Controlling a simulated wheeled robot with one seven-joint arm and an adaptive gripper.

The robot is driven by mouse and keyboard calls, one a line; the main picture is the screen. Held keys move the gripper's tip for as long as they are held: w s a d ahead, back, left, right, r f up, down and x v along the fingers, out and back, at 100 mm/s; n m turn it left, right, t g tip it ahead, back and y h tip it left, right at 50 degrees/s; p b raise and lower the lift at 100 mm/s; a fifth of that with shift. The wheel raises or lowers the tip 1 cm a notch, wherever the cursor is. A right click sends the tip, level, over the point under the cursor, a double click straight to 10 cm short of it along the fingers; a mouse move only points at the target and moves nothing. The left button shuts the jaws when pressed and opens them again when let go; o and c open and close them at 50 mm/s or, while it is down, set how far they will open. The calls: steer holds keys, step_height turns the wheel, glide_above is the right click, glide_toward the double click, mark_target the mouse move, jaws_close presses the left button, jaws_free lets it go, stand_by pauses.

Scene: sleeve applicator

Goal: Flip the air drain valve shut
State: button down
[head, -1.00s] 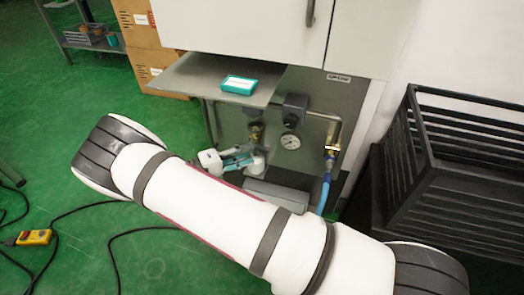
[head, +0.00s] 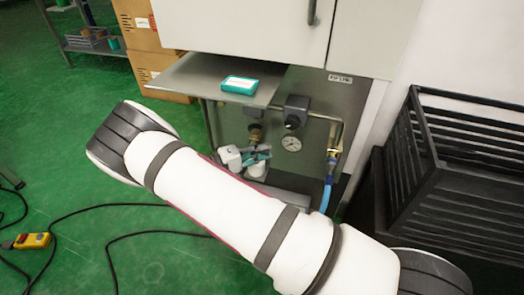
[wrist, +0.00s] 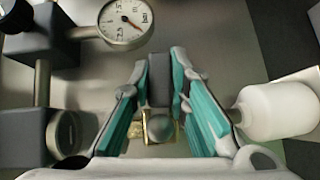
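The air drain valve shows in the wrist view as a brass body (wrist: 152,131) with a dark grey lever (wrist: 159,80) extending from it. In the head view its brass (head: 256,133) is below the shelf, just above my gripper. My gripper (wrist: 159,62) has teal-padded fingers, one on each side of the lever. The fingers are apart, and narrow gaps seem to show beside the lever, so I see no firm hold. In the head view, my gripper (head: 257,154) is small and partly hidden by my arm.
A pressure gauge (wrist: 126,20) is close at upper left in the wrist view, and a white bottle (wrist: 280,110) stands right of the fingers. A metal shelf (head: 190,75) bearing a teal box (head: 239,85) overhangs the valve. A black crate (head: 455,160) stands at right.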

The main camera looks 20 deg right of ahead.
steer(key=shift+r+n+h, duration=0.2)
steer(key=shift+n+h, duration=0.3)
steer(key=c, duration=1.5)
jaws_free()
steer(key=shift+a, duration=0.1)
steer(key=a, duration=0.4)
steer(key=s+a, duration=0.1)
steer(key=a, duration=0.2)
steer(key=s+a, duration=0.1)
steer(key=a, duration=0.3)
steer(key=shift+a, duration=0.35)
